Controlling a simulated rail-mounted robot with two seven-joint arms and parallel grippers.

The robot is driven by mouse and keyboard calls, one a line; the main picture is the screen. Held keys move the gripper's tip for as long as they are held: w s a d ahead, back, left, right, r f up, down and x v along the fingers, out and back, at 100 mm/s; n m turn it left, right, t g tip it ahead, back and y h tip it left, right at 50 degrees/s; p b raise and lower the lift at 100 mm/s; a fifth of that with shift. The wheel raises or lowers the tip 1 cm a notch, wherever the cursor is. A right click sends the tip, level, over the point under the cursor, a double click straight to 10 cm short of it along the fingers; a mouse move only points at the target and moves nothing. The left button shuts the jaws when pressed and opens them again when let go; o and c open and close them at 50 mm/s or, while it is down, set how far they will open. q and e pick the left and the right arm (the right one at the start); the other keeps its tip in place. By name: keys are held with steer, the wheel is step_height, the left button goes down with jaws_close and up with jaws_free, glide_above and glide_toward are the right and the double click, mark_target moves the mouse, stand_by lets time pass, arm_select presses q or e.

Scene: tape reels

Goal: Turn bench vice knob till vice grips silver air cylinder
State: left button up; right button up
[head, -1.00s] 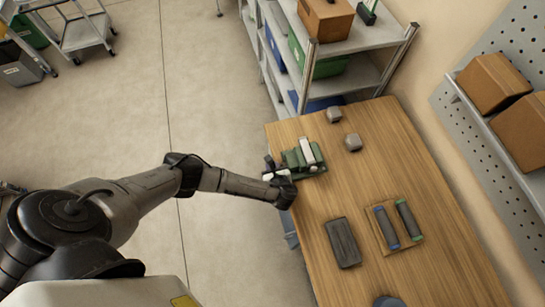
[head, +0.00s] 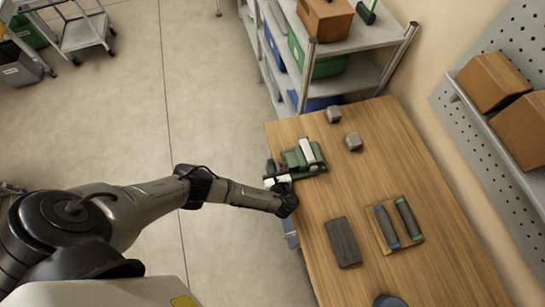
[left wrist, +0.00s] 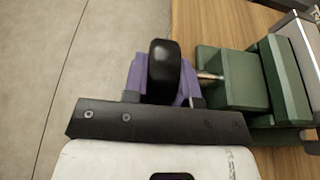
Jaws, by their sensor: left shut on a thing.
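The green bench vice (head: 292,158) stands at the left edge of the wooden table, and its green body (left wrist: 235,80) fills the right of the left wrist view. The silver air cylinder (head: 307,150) lies across the top of the vice; part of it (left wrist: 300,35) shows at the wrist view's right edge. I cannot tell whether the jaws touch it. My left gripper (head: 274,177) is at the vice's near left end, shut on the black knob (left wrist: 164,68), with purple finger pads on both sides. A short metal screw (left wrist: 210,77) joins knob and vice. My right gripper is out of view.
Two small grey blocks (head: 333,115) (head: 352,141) lie beyond the vice. A dark grey block (head: 343,242) and a wooden tray (head: 385,237) with two dark cylinders lie nearer. A metal shelf (head: 355,45) stands behind the table. Bare tabletop lies right of the vice.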

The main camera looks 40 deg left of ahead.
arm_select(q)
steer(key=o, duration=0.9)
steer(key=v, duration=1.4)
